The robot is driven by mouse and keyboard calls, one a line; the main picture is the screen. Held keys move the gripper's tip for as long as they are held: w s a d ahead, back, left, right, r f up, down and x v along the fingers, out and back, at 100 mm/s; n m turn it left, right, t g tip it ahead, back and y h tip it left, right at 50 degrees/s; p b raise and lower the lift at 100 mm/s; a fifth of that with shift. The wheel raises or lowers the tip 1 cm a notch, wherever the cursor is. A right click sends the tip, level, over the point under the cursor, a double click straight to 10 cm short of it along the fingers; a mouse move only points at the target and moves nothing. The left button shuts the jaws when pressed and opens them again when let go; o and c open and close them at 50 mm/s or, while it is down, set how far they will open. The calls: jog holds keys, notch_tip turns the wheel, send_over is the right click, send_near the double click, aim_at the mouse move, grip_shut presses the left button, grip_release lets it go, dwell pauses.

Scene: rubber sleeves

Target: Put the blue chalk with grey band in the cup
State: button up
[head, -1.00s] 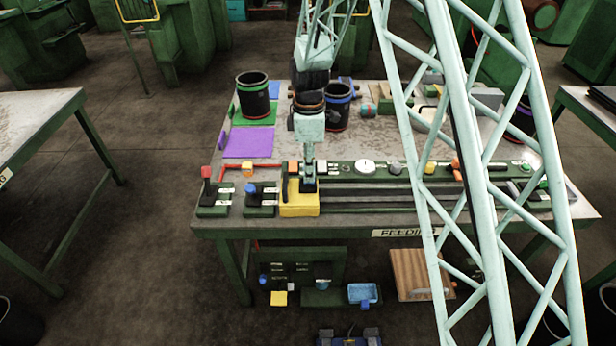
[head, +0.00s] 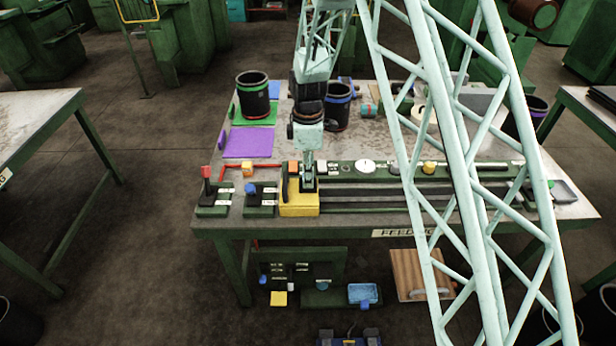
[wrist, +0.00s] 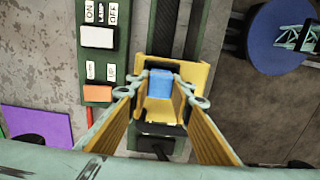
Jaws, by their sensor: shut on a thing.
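My gripper (head: 308,180) is low over a yellow block-like holder (head: 298,210) at the front of the bench. In the wrist view its two fingers (wrist: 160,96) are closed on the sides of a small blue piece (wrist: 160,82), which fits the blue chalk. No grey band can be made out on it. The piece is inside or just above the yellow holder (wrist: 201,76); which one, I cannot tell.
Switch boxes with a red lever (head: 206,186) and a blue lever (head: 251,198) stand left of the holder. A green control rail (head: 345,177) with knobs runs behind. My lattice link hides part of the right side. A purple mat (head: 248,144) is clear.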

jog(key=shift+f, duration=0.15)
jog(key=o, duration=0.9)
jog(key=shift+r, duration=0.2)
jog(key=shift+r+p, duration=0.4)
jog(key=shift+r, duration=5.55)
jog(key=shift+r, duration=0.1)
